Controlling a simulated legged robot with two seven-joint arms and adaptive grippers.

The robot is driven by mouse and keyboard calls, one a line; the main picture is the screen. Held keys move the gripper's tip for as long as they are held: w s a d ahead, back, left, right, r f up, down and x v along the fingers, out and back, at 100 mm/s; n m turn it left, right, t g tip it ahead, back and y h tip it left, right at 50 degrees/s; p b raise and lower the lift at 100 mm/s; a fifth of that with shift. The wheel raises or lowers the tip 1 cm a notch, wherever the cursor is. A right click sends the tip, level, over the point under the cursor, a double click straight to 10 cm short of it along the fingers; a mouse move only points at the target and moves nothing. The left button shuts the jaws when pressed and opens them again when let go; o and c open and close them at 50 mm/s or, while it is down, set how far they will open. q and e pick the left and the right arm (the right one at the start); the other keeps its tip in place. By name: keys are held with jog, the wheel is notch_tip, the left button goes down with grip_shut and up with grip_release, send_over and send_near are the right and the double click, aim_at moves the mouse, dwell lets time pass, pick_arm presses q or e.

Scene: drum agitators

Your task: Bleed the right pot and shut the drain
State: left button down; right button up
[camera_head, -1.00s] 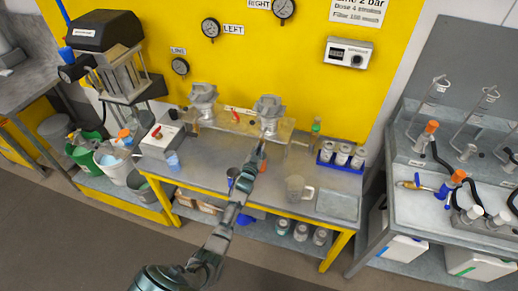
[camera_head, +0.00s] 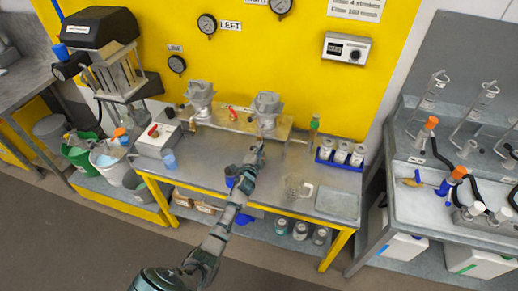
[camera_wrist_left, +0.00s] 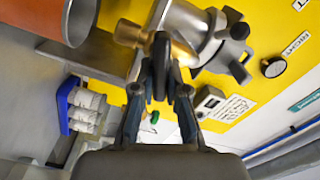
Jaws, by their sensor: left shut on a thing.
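The right pot (camera_head: 267,110), a grey metal filter housing, stands on the rail at the back of the bench. The left pot (camera_head: 201,98) stands beside it, with a red lever (camera_head: 233,114) between them. My left gripper (camera_head: 259,148) is just in front of and below the right pot. In the left wrist view its fingers (camera_wrist_left: 160,72) are shut on a small dark handle by a brass fitting (camera_wrist_left: 135,35) at the pot (camera_wrist_left: 187,25). The handle's exact setting is hard to tell. My right gripper is out of view. I cannot make out the drain.
A clear jug (camera_head: 298,188) and a shallow grey tray (camera_head: 338,204) are on the bench's right half. White canisters in a blue rack (camera_head: 341,153) stand behind them. A white box with a red switch (camera_head: 157,139) is at left. An orange cylinder (camera_wrist_left: 30,22) is close in the wrist view.

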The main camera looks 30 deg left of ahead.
pick_arm(q)
jog(key=shift+d+f+m+b, duration=0.1)
jog(key=shift+f+m+b, duration=0.2)
jog(key=shift+m, duration=0.8)
jog(key=shift+d+f+m+b, duration=0.1)
jog(key=shift+f+m+b, duration=0.15)
jog(key=shift+m, duration=0.85)
jog(key=shift+f, duration=0.1)
jog(key=c, duration=1.2)
grip_release()
jog(key=shift+s+r, duration=0.1)
jog(key=shift+r, duration=0.1)
jog(key=v, duration=1.1)
jog(key=shift+s+f, duration=0.2)
jog(key=shift+s, duration=0.1)
